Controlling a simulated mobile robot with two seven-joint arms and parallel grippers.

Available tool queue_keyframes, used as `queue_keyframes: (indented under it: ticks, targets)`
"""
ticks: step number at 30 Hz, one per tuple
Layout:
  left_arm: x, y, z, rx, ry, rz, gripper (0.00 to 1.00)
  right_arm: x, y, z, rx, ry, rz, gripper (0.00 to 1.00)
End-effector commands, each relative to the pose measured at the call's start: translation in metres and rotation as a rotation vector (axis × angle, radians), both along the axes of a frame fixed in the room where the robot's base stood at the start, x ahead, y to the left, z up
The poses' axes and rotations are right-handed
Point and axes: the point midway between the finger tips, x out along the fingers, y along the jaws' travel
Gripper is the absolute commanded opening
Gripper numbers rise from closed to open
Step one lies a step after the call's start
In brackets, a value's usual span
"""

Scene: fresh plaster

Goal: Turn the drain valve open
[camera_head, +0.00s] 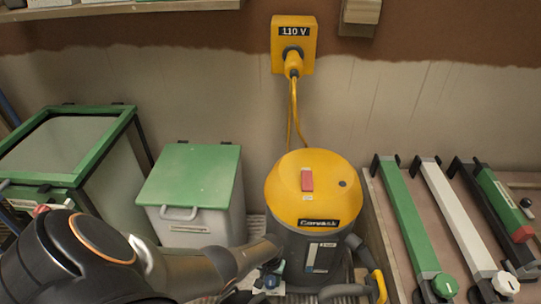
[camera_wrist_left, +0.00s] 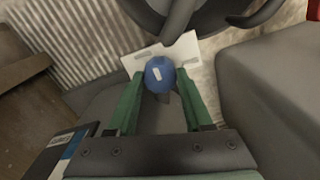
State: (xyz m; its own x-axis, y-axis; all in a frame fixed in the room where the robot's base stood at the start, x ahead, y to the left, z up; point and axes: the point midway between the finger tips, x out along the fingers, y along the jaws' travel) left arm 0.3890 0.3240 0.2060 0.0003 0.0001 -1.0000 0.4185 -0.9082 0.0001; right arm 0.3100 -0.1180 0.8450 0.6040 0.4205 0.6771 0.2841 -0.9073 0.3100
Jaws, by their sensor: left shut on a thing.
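The drain valve's blue knob (camera_wrist_left: 160,74) sits in front of a white plate (camera_wrist_left: 187,52) with grey marks in the left wrist view. In the head view the knob (camera_head: 270,281) shows small, low at the front left of the yellow and dark grey vacuum (camera_head: 312,192). My left gripper (camera_wrist_left: 161,80) has its green fingers on both sides of the knob and is shut on it. The knob's white mark faces the wrist camera, slightly tilted. The valve body behind the knob is mostly hidden. My right gripper is not in view.
A grey bin with a green lid (camera_head: 190,175) stands left of the vacuum, with a green-framed box (camera_head: 70,150) beyond. A yellow 110 V socket (camera_head: 293,42) feeds a cable down behind the vacuum. Long green, white and black bars (camera_head: 445,215) lie on a board at right.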

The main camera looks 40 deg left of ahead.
Motion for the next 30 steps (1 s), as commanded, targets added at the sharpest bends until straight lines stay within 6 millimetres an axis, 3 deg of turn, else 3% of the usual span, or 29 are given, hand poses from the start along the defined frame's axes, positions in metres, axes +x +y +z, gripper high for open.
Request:
queue_keyframes:
  ticks: [16, 17, 24, 30]
  targets:
    - [-0.0010, -0.0005, -0.0003, -0.001, 0.003, 0.026, 0.00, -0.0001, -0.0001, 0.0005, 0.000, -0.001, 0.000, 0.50]
    - [-0.0010, -0.0005, -0.0003, -0.001, 0.003, 0.025, 0.54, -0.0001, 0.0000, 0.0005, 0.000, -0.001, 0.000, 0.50]
    - [-0.0006, -0.0003, -0.0002, -0.001, 0.002, 0.023, 0.81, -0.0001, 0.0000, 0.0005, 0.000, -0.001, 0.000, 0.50]
    - [-0.0004, -0.0002, -0.0001, 0.000, 0.001, 0.022, 0.81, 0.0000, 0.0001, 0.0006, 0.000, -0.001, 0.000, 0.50]
